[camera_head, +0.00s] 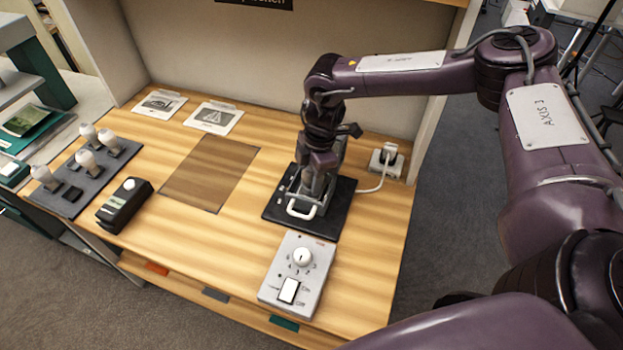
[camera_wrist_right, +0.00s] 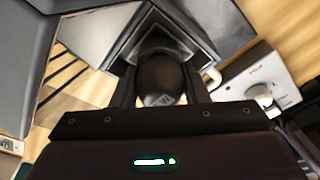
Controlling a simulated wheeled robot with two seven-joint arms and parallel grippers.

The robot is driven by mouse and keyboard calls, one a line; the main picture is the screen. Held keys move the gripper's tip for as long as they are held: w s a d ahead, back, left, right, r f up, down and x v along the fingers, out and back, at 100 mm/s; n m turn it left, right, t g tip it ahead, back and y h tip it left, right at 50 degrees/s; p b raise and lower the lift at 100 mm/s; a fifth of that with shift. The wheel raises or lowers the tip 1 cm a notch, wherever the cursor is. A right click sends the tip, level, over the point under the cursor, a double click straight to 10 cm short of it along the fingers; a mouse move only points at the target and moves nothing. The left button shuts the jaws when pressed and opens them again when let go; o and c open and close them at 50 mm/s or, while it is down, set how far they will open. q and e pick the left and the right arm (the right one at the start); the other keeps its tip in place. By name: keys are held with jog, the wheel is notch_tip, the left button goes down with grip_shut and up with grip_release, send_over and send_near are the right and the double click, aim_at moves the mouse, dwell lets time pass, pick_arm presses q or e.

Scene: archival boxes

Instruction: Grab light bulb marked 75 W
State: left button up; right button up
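My right gripper (camera_head: 312,192) points down over the black base plate (camera_head: 340,222) at the right of the wooden worktop. In the right wrist view its fingers (camera_wrist_right: 161,88) sit close on both sides of a dark, rounded thing that looks like a shaded light bulb (camera_wrist_right: 158,72). A pale mark ending in "W" shows on it; the number is not readable. Several white bulbs, among them one at the front left (camera_head: 42,174) and one at the back (camera_head: 88,132), stand upright in a grey rack (camera_head: 93,185). Their markings are too small to read. My left gripper is out of view.
A grey control box with a knob and switch (camera_head: 275,284) stands in front of the base plate. A black handheld device (camera_head: 124,206) lies by the rack. A socket with a plugged-in cable (camera_head: 386,160) is at the right. Two picture cards (camera_head: 213,117) lie at the back.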

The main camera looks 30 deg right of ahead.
jog(key=c, duration=0.3)
jog(key=shift+r, duration=0.1)
